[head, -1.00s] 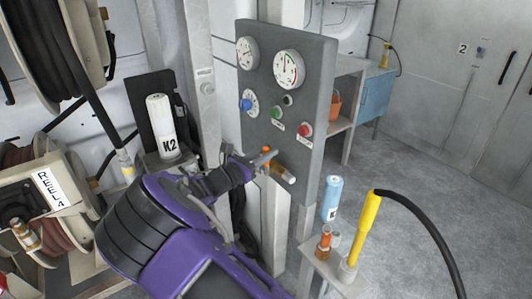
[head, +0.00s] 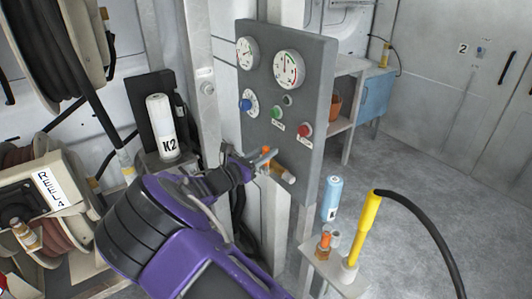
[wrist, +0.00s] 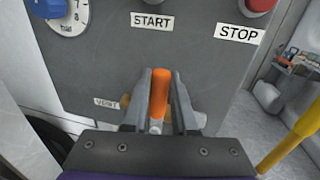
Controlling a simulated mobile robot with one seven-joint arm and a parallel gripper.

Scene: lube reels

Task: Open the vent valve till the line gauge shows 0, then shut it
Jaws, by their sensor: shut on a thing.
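My gripper (head: 262,159) is at the lower part of the grey panel (head: 311,110). In the wrist view my gripper (wrist: 159,103) is shut on the orange lever of the vent valve (wrist: 160,92), which stands upright between the fingers. A "VENT" label (wrist: 106,103) is on the panel just left of it. The valve body behind the fingers is mostly hidden. Two round gauges are at the panel top, a smaller left gauge (head: 247,53) and a larger right gauge (head: 287,69). The larger one's needle points roughly upward; its figures are too small to read.
A blue knob (head: 246,105), a green start button (head: 278,125) and a red stop button (head: 306,130) sit above the valve. Hose reels stand at left.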

